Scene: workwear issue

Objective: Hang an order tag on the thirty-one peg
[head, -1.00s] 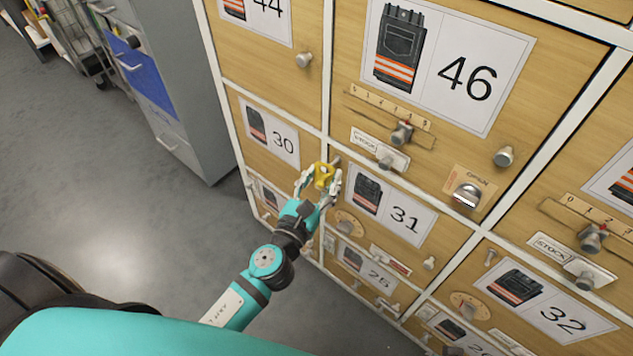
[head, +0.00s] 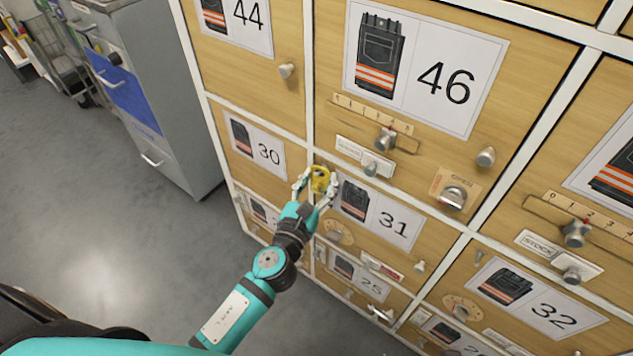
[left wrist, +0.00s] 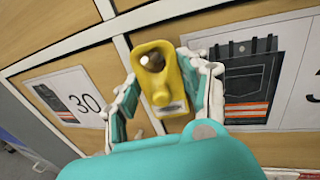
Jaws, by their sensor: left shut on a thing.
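The yellow order tag (head: 320,179) is held in my left gripper (head: 315,186) at the upper left corner of the thirty-one door (head: 409,248). In the left wrist view the tag (left wrist: 160,98) stands upright between the two fingers of my left gripper (left wrist: 165,88), with its hole at the top. The round, shiny end of a peg (left wrist: 152,61) shows in that hole. I cannot tell whether the tag is around the peg or only in front of it. The peg's shaft is hidden. My right gripper is not in view.
Doors 30 (head: 268,154), 46 (head: 445,83) and 32 (head: 553,315) surround the thirty-one door. Knobs, a slider (head: 385,138) and a latch (head: 452,197) stick out from the doors. A grey cabinet (head: 180,110) stands at the left. The floor in front is clear.

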